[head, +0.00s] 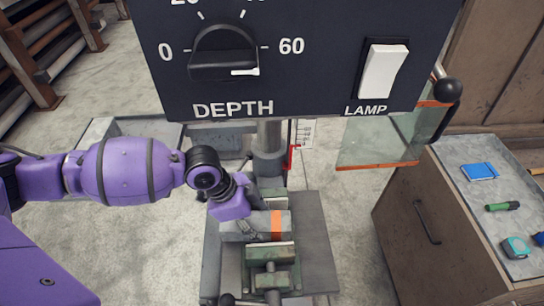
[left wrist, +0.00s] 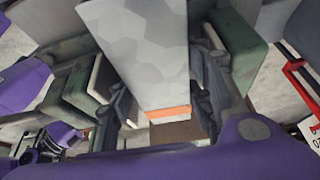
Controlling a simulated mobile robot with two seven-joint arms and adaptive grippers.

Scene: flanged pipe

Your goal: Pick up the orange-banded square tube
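The square tube (head: 256,226) is grey with an orange band (head: 277,226) near its right end. It lies across between the green jaws of a vise (head: 270,256) in the head view. My left gripper (head: 246,228) is down at the tube, left of the band. In the left wrist view the tube (left wrist: 145,55) runs between my left fingers (left wrist: 166,112), its orange band showing near the fingertips. The fingers stand on both sides of the tube, with small gaps seeming to remain. My right gripper is not in view.
A dark drill-press panel (head: 330,85) with a depth dial and lamp switch hangs above the vise. A clear guard (head: 385,140) is at the right. A cabinet (head: 440,225) bears a blue box, a green-handled tool and a tape measure. Purple parts of mine show at left.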

